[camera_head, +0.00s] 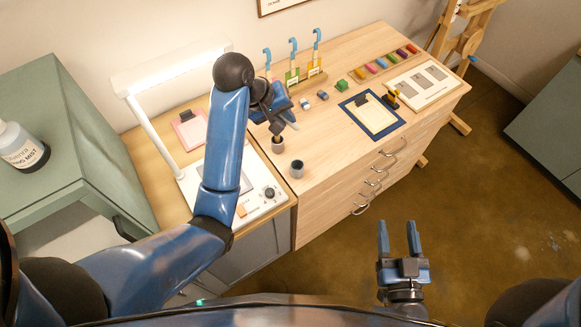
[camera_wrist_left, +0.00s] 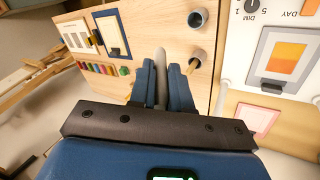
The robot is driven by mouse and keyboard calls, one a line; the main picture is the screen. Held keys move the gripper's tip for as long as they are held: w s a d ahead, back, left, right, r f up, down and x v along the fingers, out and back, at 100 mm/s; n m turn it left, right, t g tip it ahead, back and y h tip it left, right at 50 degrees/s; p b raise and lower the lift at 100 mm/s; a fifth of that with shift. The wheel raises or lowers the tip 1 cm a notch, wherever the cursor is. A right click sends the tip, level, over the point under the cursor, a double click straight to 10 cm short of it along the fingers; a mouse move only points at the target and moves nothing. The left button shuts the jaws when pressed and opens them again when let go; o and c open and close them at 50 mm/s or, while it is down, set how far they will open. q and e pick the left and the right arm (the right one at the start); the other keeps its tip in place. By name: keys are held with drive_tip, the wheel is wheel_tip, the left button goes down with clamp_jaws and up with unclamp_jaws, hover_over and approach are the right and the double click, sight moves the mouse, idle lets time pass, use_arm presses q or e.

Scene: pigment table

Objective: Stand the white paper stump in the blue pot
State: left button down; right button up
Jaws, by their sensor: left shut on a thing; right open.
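My left gripper (camera_head: 284,118) is shut on the white paper stump (camera_wrist_left: 162,62), a pale tapered stick that stands out between the blue fingers in the left wrist view. In the head view the gripper is above the wooden table top, behind the pots, and the arm partly hides it. The blue pot (camera_head: 297,169), small and grey outside with a bluish inside, stands near the table's front left; it also shows in the left wrist view (camera_wrist_left: 198,18) and looks empty. The stump is apart from it. My right gripper (camera_head: 398,238) is open and empty over the floor.
A second pot (camera_head: 278,146) with a brown stick in it stands just behind the blue pot. A lamp panel (camera_head: 262,204) is to the left. A blue-framed sheet (camera_head: 372,115), colour blocks (camera_head: 382,62) and a tool rack (camera_head: 292,77) lie further back.

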use_arm(q)
wheel_tip(320, 180, down, 20)
drive_tip(key=b, duration=0.6)
drive_tip(key=shift+r+b, duration=0.15)
drive_tip(key=shift+b, duration=0.25)
drive_tip(key=shift+d, duration=0.1)
drive_tip(key=c, duration=1.1)
unclamp_jaws()
